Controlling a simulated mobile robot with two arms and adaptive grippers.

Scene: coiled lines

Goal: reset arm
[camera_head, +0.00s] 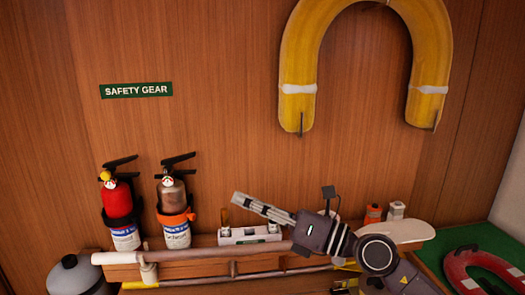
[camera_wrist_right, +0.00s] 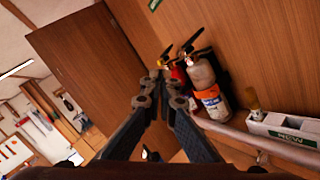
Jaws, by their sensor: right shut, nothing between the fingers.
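My right gripper (camera_head: 240,199) comes in from the right and points left, in front of the wooden wall and above the shelf. Its fingers are shut with nothing between them. In the right wrist view its fingertips (camera_wrist_right: 166,88) meet near the middle of the picture and partly cover the extinguishers behind. My left gripper is not in view.
A red extinguisher (camera_head: 117,203) and a grey-brown extinguisher (camera_head: 172,197) stand against the wall at left. A white box (camera_head: 238,236) sits on the shelf behind my arm. A yellow horseshoe buoy (camera_head: 299,62) hangs above. A red ring (camera_head: 463,275) lies at right.

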